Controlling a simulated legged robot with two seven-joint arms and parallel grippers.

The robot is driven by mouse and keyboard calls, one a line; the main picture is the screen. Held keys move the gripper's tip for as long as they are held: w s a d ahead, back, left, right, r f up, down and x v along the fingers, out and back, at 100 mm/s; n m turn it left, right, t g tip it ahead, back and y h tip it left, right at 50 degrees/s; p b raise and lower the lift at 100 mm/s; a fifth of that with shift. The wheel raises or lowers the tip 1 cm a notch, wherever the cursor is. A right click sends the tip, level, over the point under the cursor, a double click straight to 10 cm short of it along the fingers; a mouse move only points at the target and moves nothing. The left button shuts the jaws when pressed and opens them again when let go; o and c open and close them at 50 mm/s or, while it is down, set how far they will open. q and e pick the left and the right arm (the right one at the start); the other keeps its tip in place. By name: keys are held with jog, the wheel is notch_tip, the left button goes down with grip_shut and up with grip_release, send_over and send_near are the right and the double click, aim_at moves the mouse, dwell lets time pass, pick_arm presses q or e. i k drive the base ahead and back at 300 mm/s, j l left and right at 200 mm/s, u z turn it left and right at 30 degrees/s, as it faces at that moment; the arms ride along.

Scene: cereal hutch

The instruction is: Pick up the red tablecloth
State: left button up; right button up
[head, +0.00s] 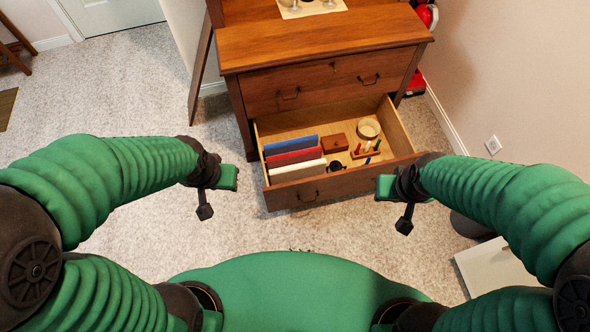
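The red tablecloth (293,157) is a folded upright piece in the open lower drawer (331,182) of the wooden hutch. It stands between a blue folded cloth (291,145) behind it and a white folded cloth (297,171) in front. Only its upper part shows. My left gripper (228,178) is just left of the drawer, apart from the cloths. My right gripper (388,187) is by the drawer's right front corner. I see nothing held in either gripper, and their finger openings are too small to tell.
The drawer also holds a small wooden box (335,143), a round pale container (368,128), a dark cup (336,166) and a rack (366,152) of coloured pieces. The closed upper drawer (330,82) is above. A wall bounds the right; carpet (150,85) is clear at left.

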aim_at(291, 157)
jog(key=i+j+u, duration=0.1)
jog(key=i+u, duration=0.15)
jog(key=i, duration=0.2)
jog(key=i+u, duration=0.3)
jog(key=i, duration=0.15)
